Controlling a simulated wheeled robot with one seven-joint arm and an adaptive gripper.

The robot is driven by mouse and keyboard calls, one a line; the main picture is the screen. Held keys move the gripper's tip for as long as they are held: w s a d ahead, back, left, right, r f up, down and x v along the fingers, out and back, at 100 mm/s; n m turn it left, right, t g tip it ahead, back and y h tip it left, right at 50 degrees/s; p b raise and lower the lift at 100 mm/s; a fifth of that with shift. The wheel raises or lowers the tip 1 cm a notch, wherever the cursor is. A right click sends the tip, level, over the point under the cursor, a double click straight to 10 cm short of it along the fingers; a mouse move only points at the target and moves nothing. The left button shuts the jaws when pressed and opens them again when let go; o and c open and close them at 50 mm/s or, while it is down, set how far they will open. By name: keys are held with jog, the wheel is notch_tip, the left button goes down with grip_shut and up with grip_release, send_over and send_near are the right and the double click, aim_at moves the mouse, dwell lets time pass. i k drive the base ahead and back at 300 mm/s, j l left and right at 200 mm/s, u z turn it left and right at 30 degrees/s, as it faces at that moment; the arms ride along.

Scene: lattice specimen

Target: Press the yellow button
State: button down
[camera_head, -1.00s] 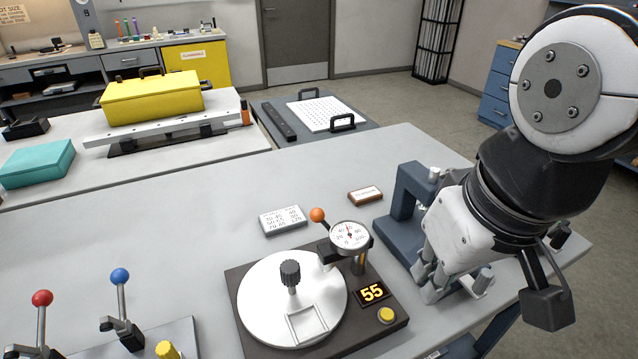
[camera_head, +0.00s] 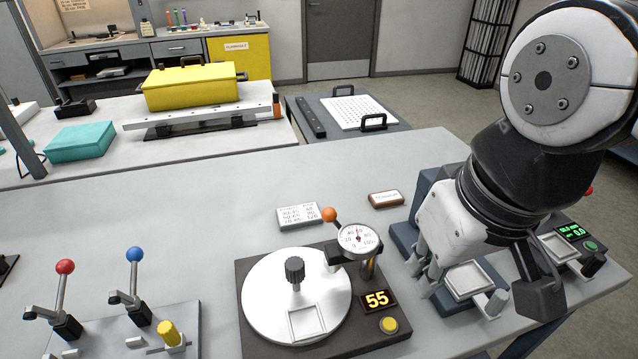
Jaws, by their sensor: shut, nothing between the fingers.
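The yellow button (camera_head: 388,325) is a small round cap at the front right corner of a dark base plate (camera_head: 262,347). My gripper (camera_head: 422,284) is shut and empty. It points down in the picture above and to the right of the button, apart from it. The button is in full view.
A blue-grey fixture with a square tray (camera_head: 470,281) is beside my gripper, partly hidden by my arm. A device with a green display (camera_head: 573,232) stands at the right. Red (camera_head: 65,267) and blue (camera_head: 135,254) levers and a yellow knob (camera_head: 169,333) are at the left.

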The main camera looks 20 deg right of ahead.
aim_at(389, 324)
jog(key=k+j, duration=0.1)
jog(key=j, duration=0.45)
jog(key=j+z, duration=0.1)
jog(key=j, duration=0.4)
jog(key=k+j, duration=0.15)
jog(key=j, duration=0.4)
jog(key=k+j, duration=0.1)
jog(key=j, duration=0.4)
jog(key=z, duration=0.05)
